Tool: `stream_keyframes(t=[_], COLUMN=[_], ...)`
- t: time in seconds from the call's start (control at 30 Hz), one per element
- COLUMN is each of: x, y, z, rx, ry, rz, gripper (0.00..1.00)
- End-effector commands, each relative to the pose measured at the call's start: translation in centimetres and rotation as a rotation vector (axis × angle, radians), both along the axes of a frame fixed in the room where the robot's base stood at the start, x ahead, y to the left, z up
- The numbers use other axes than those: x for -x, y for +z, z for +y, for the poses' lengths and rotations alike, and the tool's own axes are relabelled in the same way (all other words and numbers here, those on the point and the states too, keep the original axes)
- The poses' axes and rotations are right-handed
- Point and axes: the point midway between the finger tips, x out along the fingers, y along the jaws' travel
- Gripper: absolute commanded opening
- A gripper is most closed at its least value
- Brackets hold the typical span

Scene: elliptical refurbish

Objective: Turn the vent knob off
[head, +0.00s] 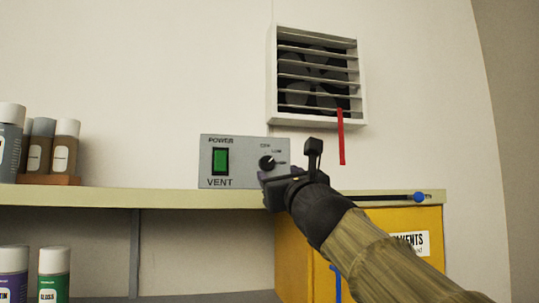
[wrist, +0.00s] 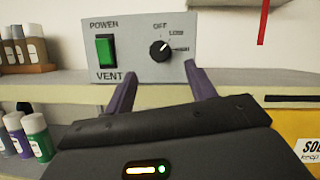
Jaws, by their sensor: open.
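The grey vent control box (head: 239,177) stands on the shelf against the wall, with a green power switch (head: 221,161) at its left. Its black vent knob (head: 267,162) sits at the right, with OFF, LOW and a partly hidden label around it. The knob's white mark seems to point up and right, near LOW. In the wrist view the vent knob (wrist: 160,50) shows clearly beyond my fingers. My gripper (wrist: 162,88) is open and empty, its two fingers apart, below and in front of the knob. In the head view my gripper (head: 288,166) covers the box's lower right corner.
A louvred wall fan (head: 315,75) with a red strip (head: 341,137) is above right. The shelf (head: 90,197) runs under the box. Bottles (head: 38,145) stand at the left. A yellow solvents cabinet (head: 293,250) is below my arm.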

Motion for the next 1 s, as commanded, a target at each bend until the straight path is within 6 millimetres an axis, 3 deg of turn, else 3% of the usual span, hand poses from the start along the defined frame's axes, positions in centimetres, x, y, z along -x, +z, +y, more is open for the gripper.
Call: stream_keyframes(t=[0.5, 0.93, 1.0], x=[-5.8, -6.5, -6.5], y=[2.9, 2.8, 2.8], z=[2.2, 2.5, 2.5], rx=[0.003, 0.001, 0.001], ry=[0.000, 0.000, 0.000], rz=[-0.001, -0.001, -0.001], gripper=[0.56, 0.56, 0.42])
